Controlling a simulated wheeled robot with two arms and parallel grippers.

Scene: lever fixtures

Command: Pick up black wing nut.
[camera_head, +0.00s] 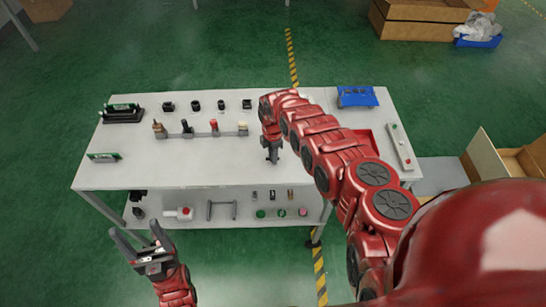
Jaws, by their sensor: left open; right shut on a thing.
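My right gripper (272,154) points down over the middle of the white table, just right of the row of lever fixtures. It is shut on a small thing. The thing is too small and too hidden by the fingers to make out, so I cannot tell whether it is the black wing nut. No black wing nut can be made out clearly elsewhere. Several small black parts, one of them here (195,105), stand in a row at the back of the table. My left gripper (138,240) is open and empty, in front of the table's left front corner.
The lever fixtures (213,126) stand on a grey bar left of my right gripper. A blue bin (357,97) is at the back right, a pale button panel (399,146) at the right edge. The lower shelf (235,220) holds several small parts. The table's front left is mostly bare.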

